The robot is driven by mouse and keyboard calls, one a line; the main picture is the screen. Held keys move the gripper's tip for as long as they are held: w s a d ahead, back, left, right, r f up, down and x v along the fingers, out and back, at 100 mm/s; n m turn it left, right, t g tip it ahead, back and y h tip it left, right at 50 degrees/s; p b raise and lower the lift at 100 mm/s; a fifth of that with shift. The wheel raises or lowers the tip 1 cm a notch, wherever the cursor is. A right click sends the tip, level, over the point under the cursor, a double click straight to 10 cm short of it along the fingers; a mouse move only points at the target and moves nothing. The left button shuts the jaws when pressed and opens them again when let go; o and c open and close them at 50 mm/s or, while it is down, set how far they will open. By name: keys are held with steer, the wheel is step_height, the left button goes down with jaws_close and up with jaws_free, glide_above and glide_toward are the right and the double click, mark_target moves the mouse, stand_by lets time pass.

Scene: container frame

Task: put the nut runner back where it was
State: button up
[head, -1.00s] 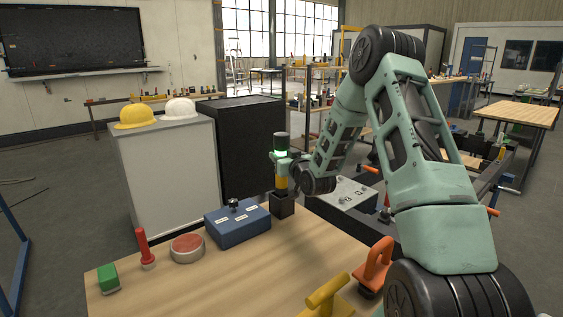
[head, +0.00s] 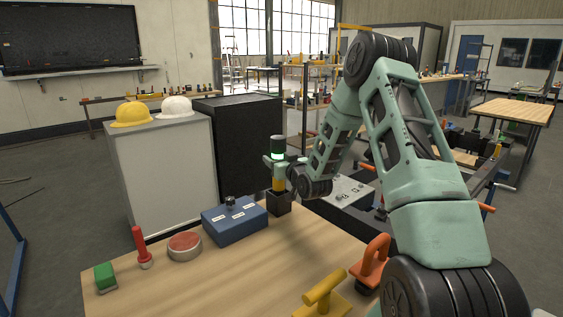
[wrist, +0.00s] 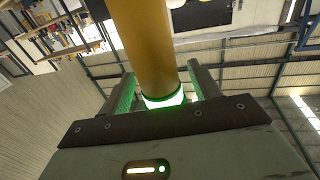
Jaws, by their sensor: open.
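The nut runner (head: 278,183) is an upright tool with a yellow body, a glowing green-white ring and a dark top. Its lower end is in a dark square holder (head: 278,204) at the back edge of the wooden bench, and the holder hides that end. My gripper (head: 274,160) is level with the glowing ring. In the wrist view the yellow body (wrist: 146,45) and lit ring stand between the two fingers of my gripper (wrist: 163,88), which are open on either side of it.
A blue box (head: 235,221) with a black knob stands left of the holder. Further left are a red round button (head: 185,246), a red-handled tool (head: 141,248) and a green block (head: 105,277). A yellow handle (head: 323,290) and an orange handle (head: 372,263) are near my arm. The bench middle is clear.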

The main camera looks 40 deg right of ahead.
steer(key=b+v, duration=0.2)
steer(key=v, duration=1)
steer(key=w+a+f+n+g+y, duration=0.1)
steer(key=w+a+n+g+y, duration=0.1)
steer(key=a, duration=0.5)
steer(key=w+a+f+n+g+y, duration=0.1)
steer(key=a+y, duration=0.1)
steer(key=a, duration=0.6)
steer(key=s+a+f+n+g+y, duration=0.1)
steer(key=s+a+n+g+y, duration=0.35)
steer(key=a, duration=1.05)
steer(key=s+a+n+g+h, duration=0.1)
steer(key=s+a+g, duration=0.2)
steer(key=s, duration=0.6)
steer(key=s+a+r+n+g+h, duration=0.1)
steer(key=s+a+g, duration=0.2)
steer(key=s, duration=0.6)
steer(key=s+a+n+g+h, duration=0.1)
steer(key=s+a+g, duration=0.3)
steer(key=s, duration=0.5)
steer(key=shift+a+r, duration=0.35)
steer(key=shift+a, duration=0.35)
step_height(320, 180, up, 5)
steer(key=p, duration=0.5)
steer(key=shift+r, duration=0.25)
